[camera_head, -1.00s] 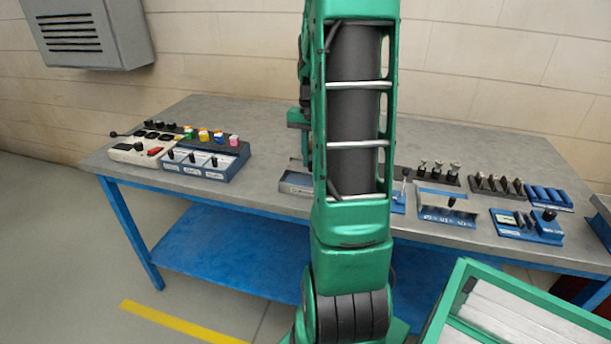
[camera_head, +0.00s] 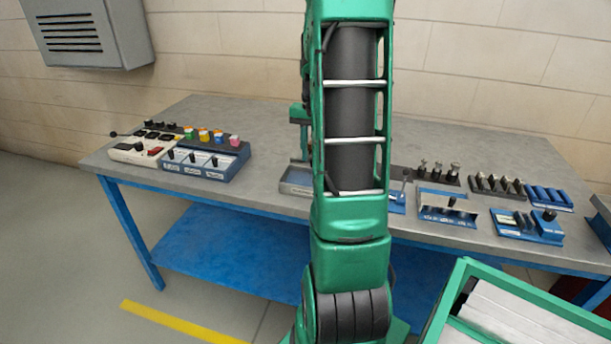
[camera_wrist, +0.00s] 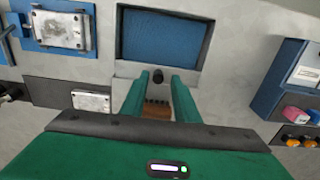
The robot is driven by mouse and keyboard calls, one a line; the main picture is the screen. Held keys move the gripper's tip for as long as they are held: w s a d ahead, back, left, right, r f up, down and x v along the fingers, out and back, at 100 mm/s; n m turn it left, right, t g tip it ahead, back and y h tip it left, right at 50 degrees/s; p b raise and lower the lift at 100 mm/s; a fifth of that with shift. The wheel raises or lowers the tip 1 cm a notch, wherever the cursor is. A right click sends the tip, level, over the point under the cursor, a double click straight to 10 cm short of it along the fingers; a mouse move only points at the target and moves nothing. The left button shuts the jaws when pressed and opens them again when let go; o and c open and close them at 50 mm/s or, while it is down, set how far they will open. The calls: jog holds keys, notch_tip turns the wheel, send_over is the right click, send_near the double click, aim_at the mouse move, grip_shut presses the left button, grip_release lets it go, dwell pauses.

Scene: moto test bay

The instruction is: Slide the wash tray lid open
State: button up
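The wash tray (camera_head: 296,189) is a shallow grey tray on the workbench, partly hidden behind my arm in the head view. In the wrist view the tray (camera_wrist: 118,38) has a grey rim around a blue inside.
On the workbench (camera_head: 262,128), a switch box (camera_head: 205,165) and coloured knobs (camera_head: 218,137) stand left of the tray. Several blue fixtures (camera_head: 448,207) stand to the right. A green-rimmed bin (camera_head: 450,300) is at the front right. The bench between switch box and tray is clear.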

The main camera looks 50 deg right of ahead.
jog(key=shift+s+r, duration=0.1)
jog(key=shift+r, duration=3.4)
jog(key=s+a+f+n, duration=0.1)
jog(key=s+a+n, duration=0.2)
jog(key=s+a, duration=0.5)
jog(key=s+a+f+n, duration=0.2)
jog(key=s+a+n, duration=0.2)
jog(key=s+a, duration=0.5)
jog(key=a, duration=0.8)
jog(key=shift+s, duration=0.15)
